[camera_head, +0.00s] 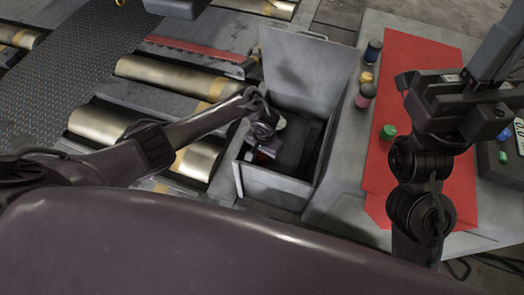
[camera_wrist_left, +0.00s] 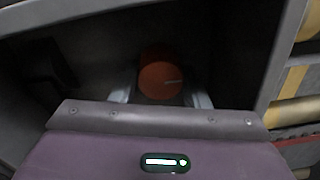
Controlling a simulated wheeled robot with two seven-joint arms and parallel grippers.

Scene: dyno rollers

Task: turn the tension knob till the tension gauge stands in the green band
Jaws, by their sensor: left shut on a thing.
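An orange-red knob (camera_wrist_left: 160,80) with a pale pointer line shows in the left wrist view, inside a dark open box. My left gripper (camera_wrist_left: 160,98) reaches into the box and is shut on the knob, with one pale finger on each side of it. In the head view my left gripper (camera_head: 262,146) is inside the grey box (camera_head: 265,185), whose lid (camera_head: 305,68) stands open; a little of the orange knob (camera_head: 264,154) shows there. A small pale round face (camera_head: 280,122) is partly hidden beside my wrist; I cannot read a needle or green band.
Brass rollers (camera_head: 170,75) lie left of the box. On the right bench (camera_head: 345,170) are a red mat (camera_head: 385,165), a green cap (camera_head: 388,132) and several small bottles (camera_head: 366,90). My right arm (camera_head: 430,160) stands over the mat. Box walls surround my left gripper closely.

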